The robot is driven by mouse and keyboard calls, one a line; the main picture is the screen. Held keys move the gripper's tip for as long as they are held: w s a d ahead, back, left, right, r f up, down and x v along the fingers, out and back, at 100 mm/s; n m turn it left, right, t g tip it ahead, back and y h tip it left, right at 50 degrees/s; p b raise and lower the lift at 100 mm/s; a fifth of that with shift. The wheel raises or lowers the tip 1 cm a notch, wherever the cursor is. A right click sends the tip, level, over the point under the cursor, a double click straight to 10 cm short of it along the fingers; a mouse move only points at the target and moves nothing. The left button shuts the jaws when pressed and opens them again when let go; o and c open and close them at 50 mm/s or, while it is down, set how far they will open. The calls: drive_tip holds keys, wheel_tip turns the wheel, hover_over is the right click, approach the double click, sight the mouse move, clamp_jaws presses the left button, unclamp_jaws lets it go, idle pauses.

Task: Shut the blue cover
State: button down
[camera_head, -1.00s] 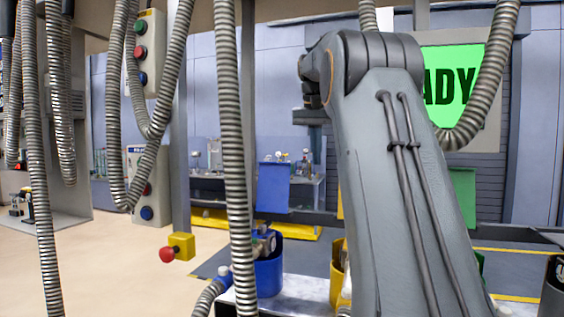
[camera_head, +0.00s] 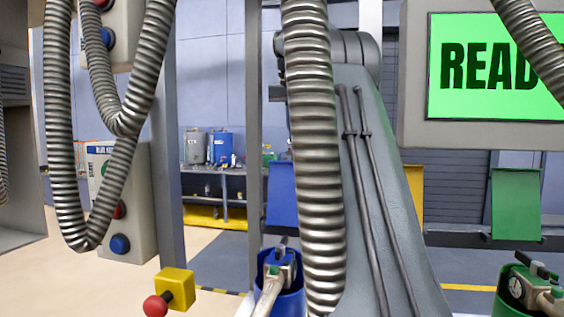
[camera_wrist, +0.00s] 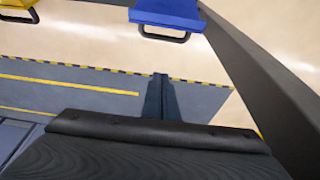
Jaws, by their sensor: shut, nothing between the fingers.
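The blue cover (camera_head: 281,195) stands raised behind the blue holder (camera_head: 292,302) in the head view, partly hidden by a hanging hose and my arm. In the wrist view the blue cover (camera_wrist: 168,12) shows at the top edge, with a dark loop handle (camera_wrist: 165,36) on its near side. My gripper (camera_wrist: 161,78) is shut and empty, below and apart from the handle in that picture. My gripper is hidden in the head view.
A ribbed hose (camera_head: 314,150) hangs in front of my arm. A yellow box with a red knob (camera_head: 176,288) stands low at left. A green cover (camera_head: 516,205) is raised at right; a yellow cover (camera_wrist: 18,4) shows at top left. A green screen (camera_head: 480,65) is at upper right.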

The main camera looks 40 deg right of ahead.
wheel_tip(320, 180, down, 9)
drive_tip(key=s+p, duration=0.1)
drive_tip(key=p, duration=0.1)
drive_tip(key=shift+a+f, duration=0.15)
drive_tip(key=shift+a, duration=0.2)
drive_tip(key=shift+d, duration=0.1)
idle(0.4)
